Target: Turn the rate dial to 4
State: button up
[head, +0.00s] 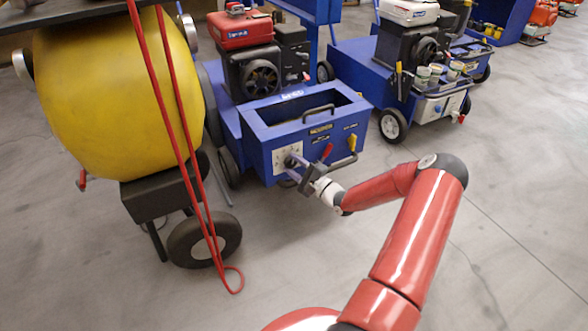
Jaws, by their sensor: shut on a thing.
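The rate dial (289,160) is a small dark knob on a white plate (279,155) at the lower left of the blue aerator's front. My gripper (291,166) reaches the plate from the lower right, with its fingers at the dial and shut on it. The fingers and wrist cover part of the dial and plate. The dial's numbers and pointer are too small to read.
The blue aerator (256,133) has a red lever (327,152) and a yellow handle (352,142) close to my gripper's right. A yellow tank (105,95) with red cords stands at left. Another blue machine (375,75) is behind right.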

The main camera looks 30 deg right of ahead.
jog(key=m, duration=0.2)
jog(key=m+t+b, duration=0.1)
jog(key=m+t+h+b, duration=0.1)
jog(key=m, duration=0.1)
jog(key=shift+f+m, duration=0.25)
jog(key=shift+m, duration=0.05)
jog(key=m+h+b, duration=0.1)
jog(key=m, duration=0.1)
jog(key=m+t+h+b, duration=0.1)
jog(key=m, duration=0.2)
jog(key=shift+m+t+h, duration=0.3)
jog(key=shift+a+r+m, duration=0.1)
jog(key=shift+m, duration=0.2)
jog(key=o, duration=0.9)
jog(key=shift+o, duration=0.2)
jog(key=shift+s, duration=0.1)
jog(key=v, duration=0.7)
jog(key=shift+s, duration=0.35)
